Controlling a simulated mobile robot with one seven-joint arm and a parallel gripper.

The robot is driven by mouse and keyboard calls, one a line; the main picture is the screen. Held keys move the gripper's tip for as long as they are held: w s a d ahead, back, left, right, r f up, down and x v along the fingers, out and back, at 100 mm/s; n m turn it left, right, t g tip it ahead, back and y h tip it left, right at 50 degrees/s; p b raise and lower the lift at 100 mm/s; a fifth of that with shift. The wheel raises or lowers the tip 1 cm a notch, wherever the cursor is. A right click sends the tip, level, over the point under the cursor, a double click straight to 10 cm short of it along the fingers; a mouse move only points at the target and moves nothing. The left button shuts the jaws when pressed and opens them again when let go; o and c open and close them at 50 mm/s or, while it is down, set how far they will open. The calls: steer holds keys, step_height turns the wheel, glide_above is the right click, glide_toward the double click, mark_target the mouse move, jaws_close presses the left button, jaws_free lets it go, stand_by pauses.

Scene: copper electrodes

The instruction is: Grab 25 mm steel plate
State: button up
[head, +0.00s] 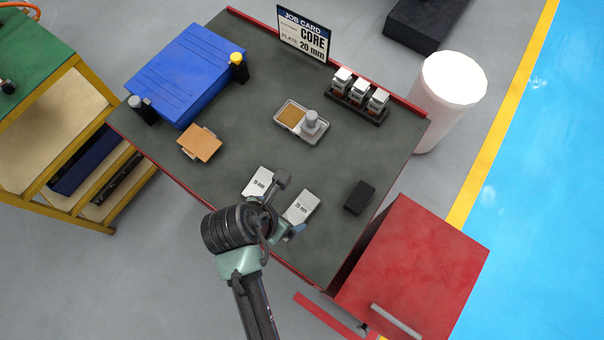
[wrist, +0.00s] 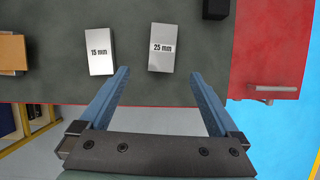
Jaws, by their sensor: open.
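The 25 mm steel plate (head: 303,206) is a light grey block with its label on top, lying flat on the dark bench top. In the wrist view the 25 mm plate (wrist: 161,58) lies just beyond my fingertips, roughly in line with the gap between them. My gripper (wrist: 159,74) is open and empty. In the head view my gripper (head: 288,207) is over the near edge of the bench, close to the plate. The similar 15 mm plate (head: 258,181) lies to the left, also seen in the wrist view (wrist: 102,62).
A black block (head: 359,198) lies right of the plates. The job card (head: 304,38) reads "CORE", "20 mm". A red cabinet (head: 420,265) adjoins the bench.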

glide_above(301, 208)
steer(key=s+a, duration=0.2)
steer(key=f, duration=0.5)
steer(key=shift+s+a, duration=0.15)
steer(key=shift+a, duration=0.05)
steer(key=x, duration=0.2)
steer(key=d+x, duration=0.1)
steer(key=x, duration=0.1)
steer(key=shift+p, duration=0.3)
steer(key=shift+w+f, duration=0.3)
steer(key=shift+f, duration=0.1)
steer(key=shift+f, duration=0.25)
jaws_close()
steer(key=shift+w+r, duration=0.1)
steer(key=shift+w, duration=0.05)
